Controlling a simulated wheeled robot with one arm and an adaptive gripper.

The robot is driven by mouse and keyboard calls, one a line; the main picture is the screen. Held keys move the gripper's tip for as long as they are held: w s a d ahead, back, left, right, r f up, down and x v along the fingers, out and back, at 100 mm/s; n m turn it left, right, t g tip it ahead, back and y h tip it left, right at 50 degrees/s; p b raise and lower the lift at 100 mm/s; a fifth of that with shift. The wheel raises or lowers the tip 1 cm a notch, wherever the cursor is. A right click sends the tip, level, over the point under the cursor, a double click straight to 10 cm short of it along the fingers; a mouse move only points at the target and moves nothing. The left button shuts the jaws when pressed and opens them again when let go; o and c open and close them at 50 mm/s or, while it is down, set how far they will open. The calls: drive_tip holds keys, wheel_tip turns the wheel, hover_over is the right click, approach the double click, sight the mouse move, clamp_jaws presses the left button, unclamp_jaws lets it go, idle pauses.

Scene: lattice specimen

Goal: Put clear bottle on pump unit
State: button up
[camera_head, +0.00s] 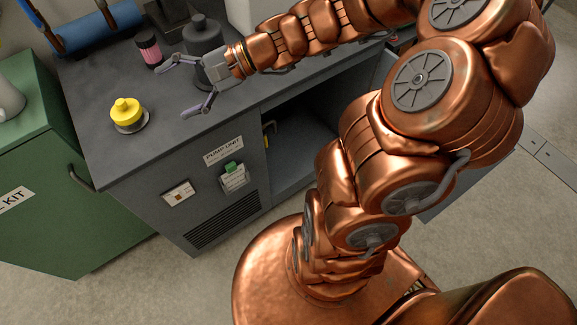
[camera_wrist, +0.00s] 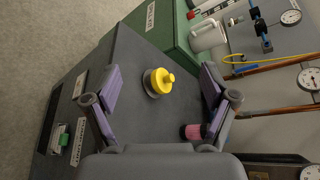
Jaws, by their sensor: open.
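The pump unit (camera_head: 105,165) is a dark grey cabinet with a flat top and a PUMP UNIT label on its front. Its top also fills the middle of the wrist view (camera_wrist: 135,125). My gripper (camera_head: 175,92) is open and empty above this top. In the wrist view its two fingers (camera_wrist: 160,82) stand wide apart, with the yellow knob seen between them. No bottle that is plainly clear shows. A pale jug-like container (camera_wrist: 207,36) stands on the green cabinet, partly cut off in the head view (camera_head: 9,100); I cannot tell if it is the clear bottle.
A yellow knob (camera_head: 126,109) on a round base, a pink-banded dark container (camera_head: 150,52) and a dark grey bottle-shaped object (camera_head: 202,37) stand on the pump unit. The green cabinet (camera_head: 50,210) adjoins at left. Blue-and-brown piping (camera_head: 95,28) runs behind.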

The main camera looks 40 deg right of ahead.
drive_tip(key=s+a+f+n+g+h, duration=0.2)
drive_tip(key=s+n+g, duration=0.15)
drive_tip(key=s, duration=0.35)
drive_tip(key=s+a+f+n+g+h, duration=0.2)
drive_tip(key=s+f+n+g+h, duration=0.15)
drive_tip(key=s, duration=0.35)
drive_tip(key=s+d+n+h, duration=0.4)
drive_tip(key=s+d+h, duration=0.4)
drive_tip(key=s+d, duration=0.2)
drive_tip(key=shift+s+d+f, duration=0.3)
drive_tip(key=shift+d+f, duration=0.05)
drive_tip(key=shift+d, duration=0.45)
